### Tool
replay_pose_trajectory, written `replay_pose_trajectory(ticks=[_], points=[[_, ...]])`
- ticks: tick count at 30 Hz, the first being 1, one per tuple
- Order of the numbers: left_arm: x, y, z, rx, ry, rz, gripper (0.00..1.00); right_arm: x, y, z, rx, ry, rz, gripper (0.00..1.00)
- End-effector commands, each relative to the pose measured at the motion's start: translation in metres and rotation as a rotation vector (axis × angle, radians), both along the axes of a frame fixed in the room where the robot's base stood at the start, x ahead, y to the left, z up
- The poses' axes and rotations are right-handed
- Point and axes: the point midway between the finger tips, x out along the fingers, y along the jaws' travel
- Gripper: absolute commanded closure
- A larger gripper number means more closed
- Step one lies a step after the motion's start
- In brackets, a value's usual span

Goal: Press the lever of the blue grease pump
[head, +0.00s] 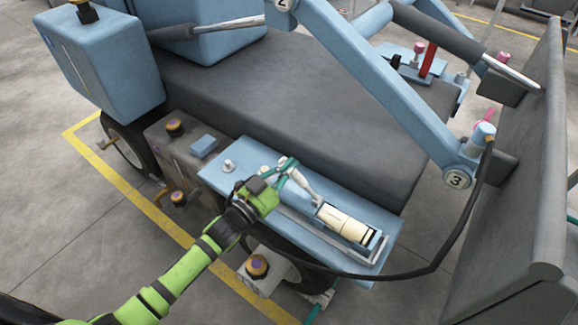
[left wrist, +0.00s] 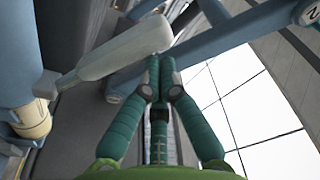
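The grease pump has a cream cylinder (head: 345,225) lying on a blue base (head: 230,172) at the side of the vehicle. Its pale grey lever (head: 305,186) rises from the cylinder's left end toward my left gripper (head: 286,172). In the left wrist view the lever (left wrist: 125,50) slants across the upper left, and part of the cylinder (left wrist: 32,120) shows at the left edge. My left gripper's teal fingertips (left wrist: 160,77) are together with nothing visible between them, just right of and below the lever's thick end. I cannot tell whether they touch it. My right gripper is not in view.
A black hose (head: 400,276) curves around the pump's right side. A blue arm marked 3 (head: 400,105) slopes down above the grey deck (head: 300,110). A grey panel (head: 510,180) stands at right. Grey boxes with knobs (head: 180,145) sit left of the pump.

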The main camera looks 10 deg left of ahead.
Motion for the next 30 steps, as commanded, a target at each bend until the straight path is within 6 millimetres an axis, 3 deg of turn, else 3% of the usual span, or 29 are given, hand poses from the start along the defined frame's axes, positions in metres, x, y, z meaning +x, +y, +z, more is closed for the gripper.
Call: replay_pose_trajectory(ticks=[19,30], points=[[0.004,0.01,-0.011,-0.113,0.048,0.003,1.0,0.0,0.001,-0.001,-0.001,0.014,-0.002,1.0],[0.01,0.024,-0.033,-0.304,0.128,0.003,1.0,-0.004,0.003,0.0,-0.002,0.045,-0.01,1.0]])
